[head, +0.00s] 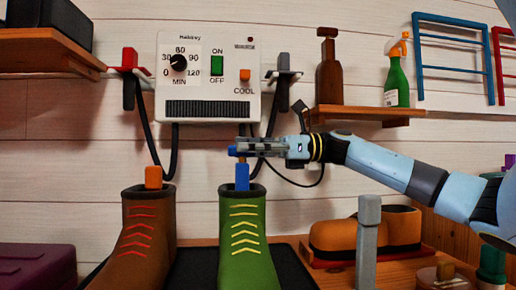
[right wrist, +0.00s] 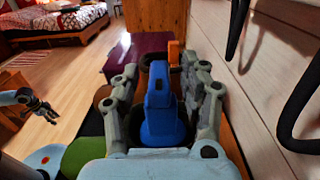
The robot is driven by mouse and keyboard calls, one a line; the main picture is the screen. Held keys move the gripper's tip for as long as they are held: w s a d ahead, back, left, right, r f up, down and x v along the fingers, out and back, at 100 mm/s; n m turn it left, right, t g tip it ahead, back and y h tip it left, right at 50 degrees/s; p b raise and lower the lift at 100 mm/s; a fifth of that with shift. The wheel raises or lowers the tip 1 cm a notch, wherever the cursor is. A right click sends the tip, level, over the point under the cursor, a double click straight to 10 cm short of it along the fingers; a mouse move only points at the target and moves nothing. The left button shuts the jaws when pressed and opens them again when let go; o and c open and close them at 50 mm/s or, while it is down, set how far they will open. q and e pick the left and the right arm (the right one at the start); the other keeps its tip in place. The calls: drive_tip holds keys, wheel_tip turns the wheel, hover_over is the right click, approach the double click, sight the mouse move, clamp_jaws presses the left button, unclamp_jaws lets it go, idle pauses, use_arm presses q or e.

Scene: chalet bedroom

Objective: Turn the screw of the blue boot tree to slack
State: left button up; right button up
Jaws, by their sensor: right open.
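The blue boot tree (head: 242,178) stands upright out of the green boot (head: 247,262). Its top is partly hidden behind my right gripper (head: 246,148), and a blue tip shows just left of the fingers. In the right wrist view, the blue boot tree (right wrist: 160,118) stands between the two open fingers of my right gripper (right wrist: 162,95), with a finger on each side. I cannot tell whether they touch it. The screw's turn position cannot be read. My left gripper (right wrist: 40,108) shows small at the left of the right wrist view; its jaws are unclear.
A brown boot (head: 148,250) with an orange boot tree (head: 153,177) stands to the left. The dryer box (head: 208,75) hangs on the wall behind, with dark hoses near my gripper. A grey post (head: 368,240) and an orange-brown shoe (head: 335,236) stand to the right.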

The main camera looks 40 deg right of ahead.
drive_tip(key=v, duration=0.6)
drive_tip(key=shift+d, duration=0.1)
idle(0.4)
